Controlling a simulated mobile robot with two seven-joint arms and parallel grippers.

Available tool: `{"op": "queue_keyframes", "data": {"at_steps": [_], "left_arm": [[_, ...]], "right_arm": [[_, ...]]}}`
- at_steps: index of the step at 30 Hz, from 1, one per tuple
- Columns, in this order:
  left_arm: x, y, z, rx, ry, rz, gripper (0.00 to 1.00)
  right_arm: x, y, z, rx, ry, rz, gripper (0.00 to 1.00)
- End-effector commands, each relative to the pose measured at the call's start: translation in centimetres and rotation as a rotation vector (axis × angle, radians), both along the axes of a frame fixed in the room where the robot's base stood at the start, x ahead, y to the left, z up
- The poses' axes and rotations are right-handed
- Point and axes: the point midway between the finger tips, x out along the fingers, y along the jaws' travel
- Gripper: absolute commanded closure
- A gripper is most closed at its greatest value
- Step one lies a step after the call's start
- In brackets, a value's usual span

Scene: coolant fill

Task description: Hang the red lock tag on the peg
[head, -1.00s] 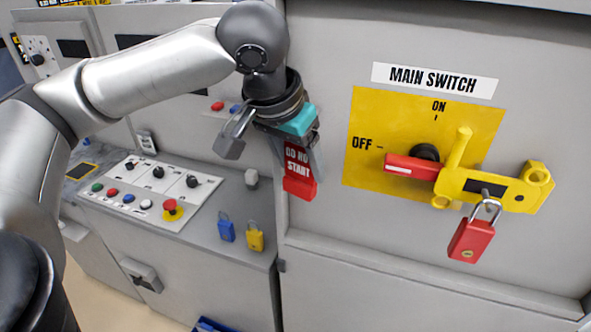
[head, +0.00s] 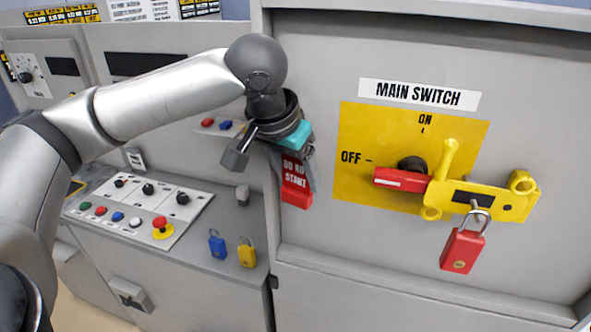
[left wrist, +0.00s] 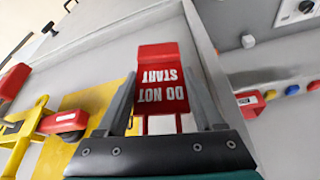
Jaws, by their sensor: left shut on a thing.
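My left gripper (head: 297,172) is shut on the red lock tag (head: 295,186), which has white "DO NOT START" lettering. The tag hangs below the gripper, in front of the left part of the large grey panel. In the left wrist view the tag (left wrist: 160,85) sits between the two grey fingers and its lettering is upside down. Whether it touches the panel I cannot tell. I cannot make out the peg for certain in either view. My right gripper is not in view.
The main switch's red handle (head: 401,180) sits right of the tag, with a yellow lockout bracket (head: 487,199) and a red padlock (head: 462,250). Blue (head: 217,245) and yellow (head: 247,255) padlocks are on the console (head: 205,280). The panel between tag and yellow plate is clear.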

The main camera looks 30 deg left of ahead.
Motion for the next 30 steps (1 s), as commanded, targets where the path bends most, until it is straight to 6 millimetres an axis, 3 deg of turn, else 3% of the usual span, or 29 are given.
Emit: {"op": "queue_keyframes", "data": {"at_steps": [14,15,22,30], "left_arm": [[-0.12,-0.02,-0.26,0.001,0.007,-0.001,0.93],[-0.12,-0.02,-0.27,0.001,0.008,-0.001,0.28],[-0.15,-0.03,-0.31,0.002,0.009,-0.001,0.02],[-0.21,-0.03,-0.3,0.001,0.011,-0.002,0.0]], "right_arm": [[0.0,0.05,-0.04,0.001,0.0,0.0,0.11],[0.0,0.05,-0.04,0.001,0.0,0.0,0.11],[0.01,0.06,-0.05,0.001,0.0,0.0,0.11],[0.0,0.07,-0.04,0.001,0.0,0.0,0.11]]}}
